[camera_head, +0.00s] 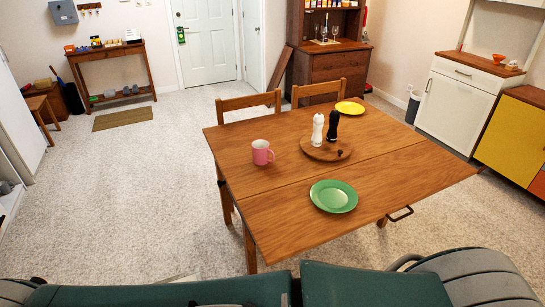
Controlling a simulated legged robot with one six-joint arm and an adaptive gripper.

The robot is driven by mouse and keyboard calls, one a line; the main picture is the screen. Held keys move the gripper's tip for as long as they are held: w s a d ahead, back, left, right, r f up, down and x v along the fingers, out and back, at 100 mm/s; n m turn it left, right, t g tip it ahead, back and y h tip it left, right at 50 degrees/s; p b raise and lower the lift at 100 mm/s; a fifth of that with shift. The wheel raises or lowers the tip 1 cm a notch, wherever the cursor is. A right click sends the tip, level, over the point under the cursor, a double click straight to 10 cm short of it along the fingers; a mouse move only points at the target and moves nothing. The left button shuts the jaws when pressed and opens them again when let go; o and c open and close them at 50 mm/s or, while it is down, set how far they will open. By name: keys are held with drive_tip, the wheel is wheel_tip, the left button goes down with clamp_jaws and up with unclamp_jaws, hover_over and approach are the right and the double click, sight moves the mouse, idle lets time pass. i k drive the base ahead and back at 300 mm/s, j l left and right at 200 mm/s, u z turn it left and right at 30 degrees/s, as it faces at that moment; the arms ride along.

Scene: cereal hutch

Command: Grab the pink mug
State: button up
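The pink mug (261,153) stands upright on the wooden table (285,213), near the table's left edge. Its handle points to the right in the picture. Nothing covers it. My gripper is not visible in this view. Only green and grey parts of my own body show along the bottom edge, well apart from the mug.
A round wooden board (315,153) with a white shaker (317,130) and a black shaker (333,126) is right of the mug. A green plate (333,196) lies nearer, a yellow plate (350,108) farther back. Chairs (250,101) stand behind; carpet (130,200) left is clear.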

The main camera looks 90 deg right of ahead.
sight(261, 151)
drive_tip(key=i+z, duration=0.15)
drive_tip(key=z, duration=0.35)
drive_tip(key=i+z, duration=0.15)
drive_tip(key=z, duration=0.3)
drive_tip(key=i+z, duration=0.15)
drive_tip(key=z, duration=0.35)
drive_tip(key=i+l+z, duration=0.1)
drive_tip(key=z, duration=0.3)
drive_tip(key=i+z, duration=0.35)
drive_tip(key=i+l+z, duration=0.1)
drive_tip(key=z, duration=0.3)
drive_tip(key=i+z, duration=0.15)
drive_tip(key=z, duration=0.2)
drive_tip(key=i+j+z, duration=0.15)
drive_tip(key=i+z, duration=0.2)
